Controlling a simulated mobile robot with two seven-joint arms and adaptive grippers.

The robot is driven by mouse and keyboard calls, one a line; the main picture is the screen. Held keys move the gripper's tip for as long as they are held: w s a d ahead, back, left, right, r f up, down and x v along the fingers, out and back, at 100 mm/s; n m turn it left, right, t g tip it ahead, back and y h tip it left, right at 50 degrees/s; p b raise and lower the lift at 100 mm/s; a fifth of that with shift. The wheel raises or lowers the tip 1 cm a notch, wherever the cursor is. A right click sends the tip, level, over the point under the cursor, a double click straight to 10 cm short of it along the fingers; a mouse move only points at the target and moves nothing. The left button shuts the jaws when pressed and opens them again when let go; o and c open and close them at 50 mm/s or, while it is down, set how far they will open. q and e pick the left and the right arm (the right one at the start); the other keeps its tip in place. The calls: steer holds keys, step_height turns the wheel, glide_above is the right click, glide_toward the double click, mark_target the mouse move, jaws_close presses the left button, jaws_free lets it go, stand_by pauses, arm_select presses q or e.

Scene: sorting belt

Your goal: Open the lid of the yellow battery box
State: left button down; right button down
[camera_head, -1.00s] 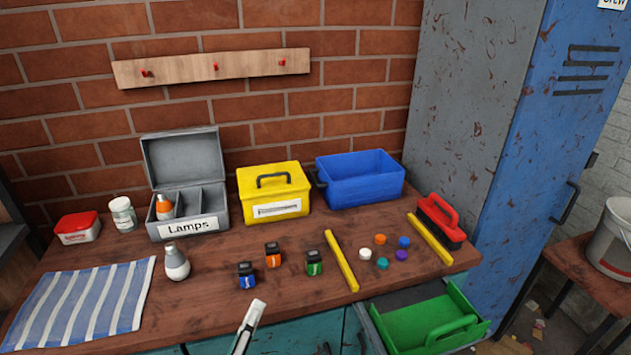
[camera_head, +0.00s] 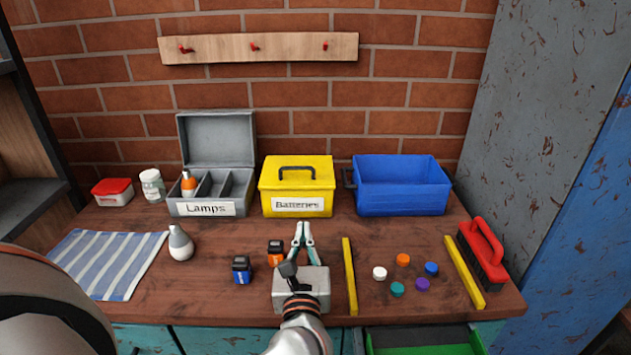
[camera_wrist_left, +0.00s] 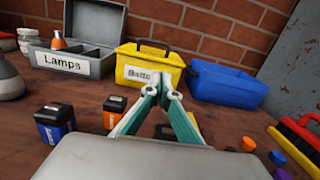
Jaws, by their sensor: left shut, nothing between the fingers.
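The yellow battery box (camera_head: 297,186) stands at the back of the bench with its lid down. It has a black handle (camera_head: 297,172) on top and a "Batteries" label on its front. My left gripper (camera_head: 303,226) is in front of the box, low over the bench, apart from it, with its fingertips together and nothing between them. In the left wrist view the box (camera_wrist_left: 150,67) is straight ahead of the fingertips (camera_wrist_left: 160,66), which cover part of its label. My right gripper is not in view.
A grey lamp box (camera_head: 215,163) with its lid up stands left of the yellow box, and a blue bin (camera_head: 402,186) stands to its right. Yellow strips (camera_head: 349,277) and coloured caps (camera_head: 397,289) lie to the right.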

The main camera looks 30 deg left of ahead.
mark_target(304, 185)
arm_select(q)
steer(key=x, duration=1.8)
steer(key=shift+a, duration=0.1)
steer(key=shift+w+a+r, duration=0.1)
steer(key=shift+w+a, duration=0.2)
steer(key=shift+w, duration=0.2)
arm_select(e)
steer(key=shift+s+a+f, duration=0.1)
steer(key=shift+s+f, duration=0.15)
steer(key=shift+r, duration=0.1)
